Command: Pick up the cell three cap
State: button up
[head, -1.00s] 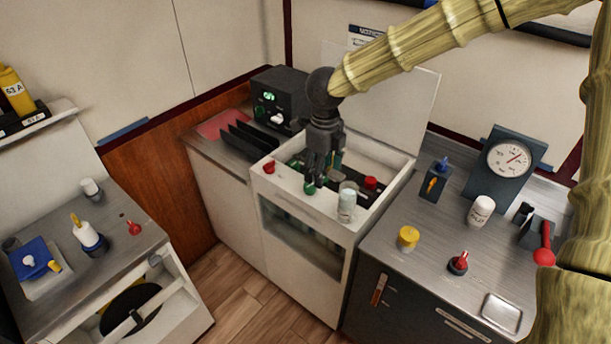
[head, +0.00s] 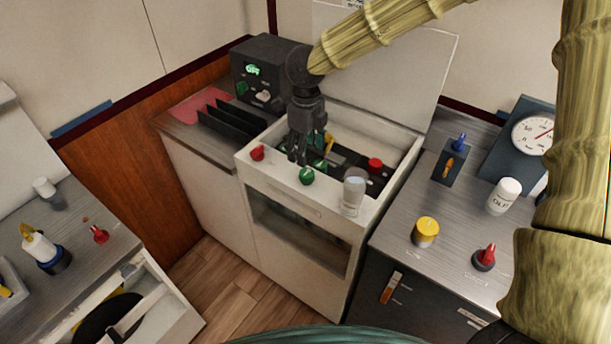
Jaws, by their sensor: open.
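My gripper (head: 298,158) points down over the front left part of an open white battery box (head: 290,193). Its fingers are apart, and I see nothing held between them. A round green cap (head: 306,176) sits on the box's front rim, just in front of and right of the fingertips. Another green cap (head: 320,165) is partly visible behind it, beside the fingers. A red cap (head: 375,164) sits on the dark battery top inside the box, at the right. I cannot read any cell numbers, so I cannot tell which cap is cell three's. My gripper hides part of the box's inside.
A clear glass (head: 353,190) and a red knob (head: 257,153) stand on the box's front rim. The raised lid (head: 400,80) stands behind. Black upright plates (head: 228,125) are at left. The right counter holds a yellow-topped jar (head: 425,232) and a white bottle (head: 503,196).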

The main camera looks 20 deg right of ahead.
send_over(307, 172)
notch_tip(307, 172, down, 4)
jog(key=shift+w+a+f+p, duration=0.1)
jog(key=shift+p, duration=0.3)
jog(key=shift+s+f+p, duration=0.2)
jog(key=shift+f+p, duration=0.3)
jog(key=shift+f, duration=0.2)
jog(key=shift+f+p, duration=0.6)
jog(key=shift+f, duration=1.4)
jog(key=c, duration=0.9)
